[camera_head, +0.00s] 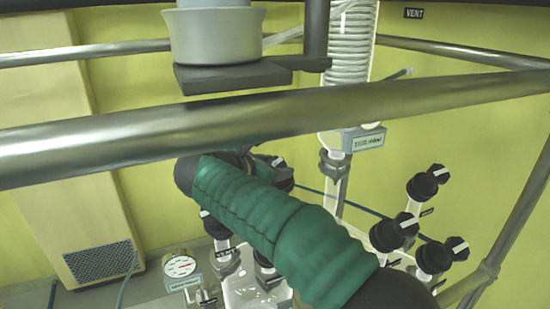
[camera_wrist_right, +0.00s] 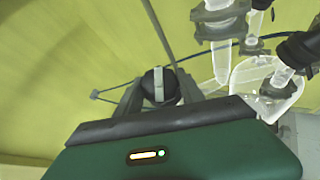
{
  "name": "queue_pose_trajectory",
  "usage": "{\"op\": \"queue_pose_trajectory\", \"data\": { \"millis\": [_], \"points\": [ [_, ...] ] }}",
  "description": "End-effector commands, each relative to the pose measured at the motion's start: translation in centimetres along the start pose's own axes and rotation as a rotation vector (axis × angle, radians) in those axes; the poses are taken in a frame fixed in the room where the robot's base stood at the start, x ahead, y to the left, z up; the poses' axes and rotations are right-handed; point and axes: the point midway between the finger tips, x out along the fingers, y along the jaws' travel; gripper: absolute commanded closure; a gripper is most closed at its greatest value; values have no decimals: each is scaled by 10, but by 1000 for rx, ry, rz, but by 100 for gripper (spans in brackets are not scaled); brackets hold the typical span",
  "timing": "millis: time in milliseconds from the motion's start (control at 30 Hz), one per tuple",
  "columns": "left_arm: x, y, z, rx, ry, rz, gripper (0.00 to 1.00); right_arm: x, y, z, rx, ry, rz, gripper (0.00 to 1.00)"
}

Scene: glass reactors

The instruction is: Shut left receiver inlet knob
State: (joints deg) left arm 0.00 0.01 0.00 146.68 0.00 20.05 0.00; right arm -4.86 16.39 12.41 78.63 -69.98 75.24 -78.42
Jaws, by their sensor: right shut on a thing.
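In the right wrist view, a black round knob (camera_wrist_right: 150,84) with a pale stripe sits between the two grey fingers of my right gripper (camera_wrist_right: 160,88). The gripper is shut on it, and the stripe stands about upright in that view. No label can be read there, so I cannot tell from the picture which knob it is. In the head view my green-sleeved right arm crosses from the lower right to the middle and hides much of the glassware; the fingertips cannot be made out there. My left gripper is not in view.
Several other black knobs (camera_head: 428,182) with white stripes stand at the right. A thick metal rail (camera_head: 130,145) crosses in front of the arm. A round gauge (camera_head: 179,267) is at the lower left. Glass vessels (camera_wrist_right: 262,92) are close to the right of the gripper in the wrist view.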

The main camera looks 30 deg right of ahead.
Motion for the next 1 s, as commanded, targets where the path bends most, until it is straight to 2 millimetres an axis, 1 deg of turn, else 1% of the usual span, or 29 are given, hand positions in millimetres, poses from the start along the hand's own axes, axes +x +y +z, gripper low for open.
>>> {"op": "queue_pose_trajectory", "data": {
  "millis": [33,367,800,1000],
  "points": [
    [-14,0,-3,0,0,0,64,-4,4,7,32,0,-22,95],
    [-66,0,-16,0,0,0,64,-4,4,9,288,-1,-205,95],
    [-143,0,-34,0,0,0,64,-4,3,10,630,-2,-449,96],
    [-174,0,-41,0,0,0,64,-3,3,10,786,-1,-558,95]
  ]
}}
